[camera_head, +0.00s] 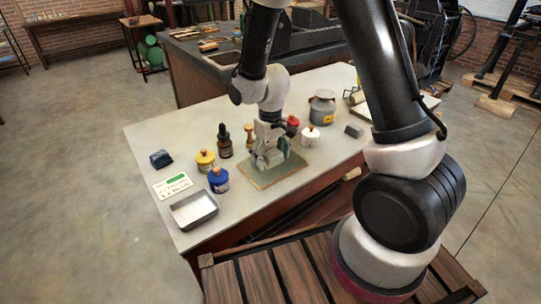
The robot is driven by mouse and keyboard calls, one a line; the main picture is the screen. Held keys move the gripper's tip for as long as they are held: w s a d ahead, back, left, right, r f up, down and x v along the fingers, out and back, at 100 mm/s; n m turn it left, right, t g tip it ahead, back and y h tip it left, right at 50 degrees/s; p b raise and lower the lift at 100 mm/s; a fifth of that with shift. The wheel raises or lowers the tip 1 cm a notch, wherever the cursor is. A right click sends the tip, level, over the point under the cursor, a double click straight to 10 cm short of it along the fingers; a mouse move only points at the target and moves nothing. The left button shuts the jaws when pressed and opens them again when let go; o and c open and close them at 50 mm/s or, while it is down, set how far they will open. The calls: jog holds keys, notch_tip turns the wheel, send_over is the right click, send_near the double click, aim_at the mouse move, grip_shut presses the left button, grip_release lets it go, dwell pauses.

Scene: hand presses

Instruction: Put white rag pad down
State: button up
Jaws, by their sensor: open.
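My gripper (267,160) points down, low over a dark green mat (277,178) on the light table (150,139). Its jaws are open. The fingertips are small in view, and I cannot tell whether they touch the mat or whether anything lies between them. A small white thing with a reddish-brown knob (310,137) stands upright to the right, behind the mat; it may be the white rag pad. It is apart from my gripper.
Left of the mat stand a blue jar (218,182), a yellow jar (205,163) and a dark dropper bottle (224,146). A metal tray (210,212) and a card (172,186) lie at the left. A red item (292,123), a grey pot (322,110) and a grey block (354,131) sit right.

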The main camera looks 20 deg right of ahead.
aim_at(271, 151)
notch_tip(271, 151, up, 13)
jog(key=s+d+r+m+t, duration=0.2)
jog(key=s+d+r, duration=0.7)
jog(key=d+r, duration=0.15)
jog(key=s+d+r+t, duration=0.1)
jog(key=s+d+r, duration=0.1)
jog(key=s, duration=0.3)
jog(key=s+d+r+m+t, duration=0.1)
jog(key=s+d+r, duration=0.1)
jog(key=s, duration=0.4)
jog(key=shift+d+r+m, duration=0.3)
jog(key=shift+d+r, duration=0.05)
jog(key=shift+r, duration=0.1)
jog(key=shift+w, duration=0.1)
jog(key=shift+c, duration=0.4)
